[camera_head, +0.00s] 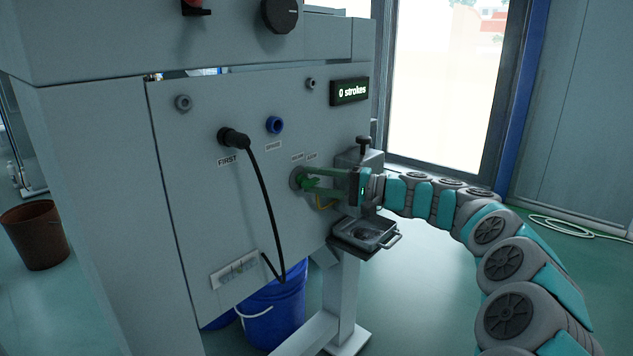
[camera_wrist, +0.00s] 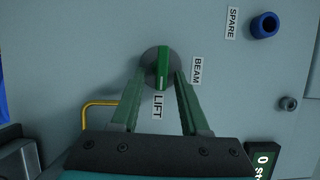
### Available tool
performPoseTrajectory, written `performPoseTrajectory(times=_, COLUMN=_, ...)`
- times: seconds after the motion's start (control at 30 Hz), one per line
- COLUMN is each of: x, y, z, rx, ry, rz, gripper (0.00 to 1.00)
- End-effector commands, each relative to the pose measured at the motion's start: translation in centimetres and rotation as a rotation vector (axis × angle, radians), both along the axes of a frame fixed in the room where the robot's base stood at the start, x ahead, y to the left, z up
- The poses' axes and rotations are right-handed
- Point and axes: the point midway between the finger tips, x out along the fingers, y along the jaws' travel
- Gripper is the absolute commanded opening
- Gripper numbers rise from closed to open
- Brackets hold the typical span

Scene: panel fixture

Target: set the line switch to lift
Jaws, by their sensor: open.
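The line switch (camera_wrist: 160,66) is a round grey dial with a green bar knob on the panel. In the wrist view the knob's white mark is at its lower end, towards the LIFT label (camera_wrist: 158,107). The BEAM label (camera_wrist: 196,70) is to the right of the dial. My gripper (camera_wrist: 163,75) is open, with one green finger on each side of the knob; I cannot tell whether either touches it. In the head view the switch (camera_head: 295,178) is partly hidden by my gripper (camera_head: 306,178).
A blue SPARE socket (camera_wrist: 264,25) and a counter reading "0 strokes" (camera_head: 349,91) are on the panel. A black cable (camera_head: 264,190) hangs from the FIRST socket. A small tray with a handle (camera_head: 365,235) juts out below my wrist. A yellow loop (camera_wrist: 97,103) is near my left finger.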

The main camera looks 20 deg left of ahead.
Motion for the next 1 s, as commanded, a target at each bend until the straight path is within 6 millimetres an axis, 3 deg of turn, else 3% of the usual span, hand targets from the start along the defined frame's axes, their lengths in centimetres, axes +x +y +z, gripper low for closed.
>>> performPoseTrajectory(times=0.17, x=0.1, y=-1.3, z=-0.1, rx=0.0, ry=0.0, rz=-0.003, gripper=0.45)
performPoseTrajectory(times=0.4, x=0.1, y=-5.2, z=0.0, rx=0.001, ry=-0.001, rz=-0.004, gripper=0.45)
performPoseTrajectory(times=0.6, x=0.0, y=-7.3, z=0.0, rx=0.0, ry=-0.002, rz=-0.001, gripper=0.45)
performPoseTrajectory(times=1.0, x=0.0, y=-7.8, z=0.0, rx=-0.001, ry=0.0, rz=0.001, gripper=0.45)
